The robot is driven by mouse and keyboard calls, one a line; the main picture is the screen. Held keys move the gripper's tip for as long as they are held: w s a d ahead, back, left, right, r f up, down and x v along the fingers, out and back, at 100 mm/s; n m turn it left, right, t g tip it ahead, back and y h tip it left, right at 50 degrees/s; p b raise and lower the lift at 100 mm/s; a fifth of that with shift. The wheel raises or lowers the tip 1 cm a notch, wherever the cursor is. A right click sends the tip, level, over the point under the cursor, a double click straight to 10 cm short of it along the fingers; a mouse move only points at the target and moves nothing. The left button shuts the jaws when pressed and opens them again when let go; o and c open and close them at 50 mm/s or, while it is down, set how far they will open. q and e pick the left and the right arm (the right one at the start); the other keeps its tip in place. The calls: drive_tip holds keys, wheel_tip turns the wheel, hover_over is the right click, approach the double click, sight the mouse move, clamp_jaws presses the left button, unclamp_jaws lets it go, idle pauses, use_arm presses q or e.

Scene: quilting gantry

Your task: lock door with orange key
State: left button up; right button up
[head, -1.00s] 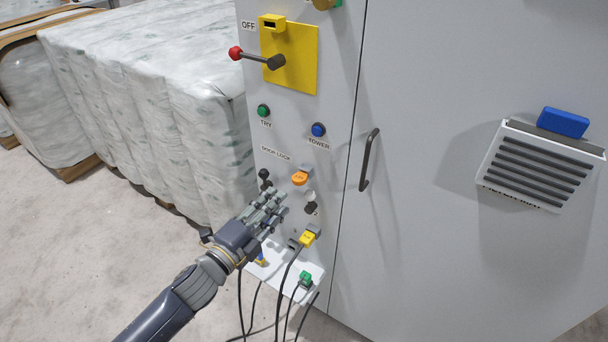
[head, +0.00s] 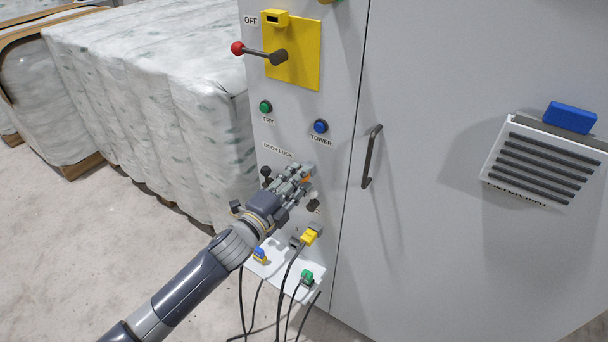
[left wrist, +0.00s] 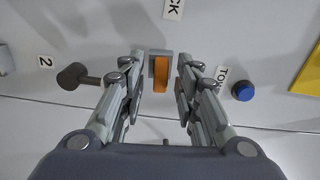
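The orange key (left wrist: 161,73) sits in a grey lock on the cabinet panel, under the DOOR LOCK label (head: 278,151). In the head view only a sliver of orange shows behind my fingers. My left gripper (head: 303,178) reaches up to the panel at the lock. In the left wrist view my left gripper (left wrist: 164,75) is open, with fingers on both sides of the key and visible gaps to it. The cabinet door (head: 440,240) with its black handle (head: 371,157) is right of the panel and looks closed. My right gripper is not in view.
A black knob (left wrist: 76,76) and a blue TOWER button (head: 320,126) flank the lock. A red-tipped lever (head: 258,53) is above. Yellow (head: 309,236) and green (head: 307,276) plugs with hanging cables are below. Wrapped bales (head: 150,100) stand at left.

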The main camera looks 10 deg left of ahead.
use_arm(q)
clamp_jaws()
drive_tip(key=shift+n+p, duration=0.8)
drive_tip(key=shift+n, duration=1.1)
drive_tip(key=shift+n+p, duration=0.85)
drive_tip(key=shift+n, duration=1.05)
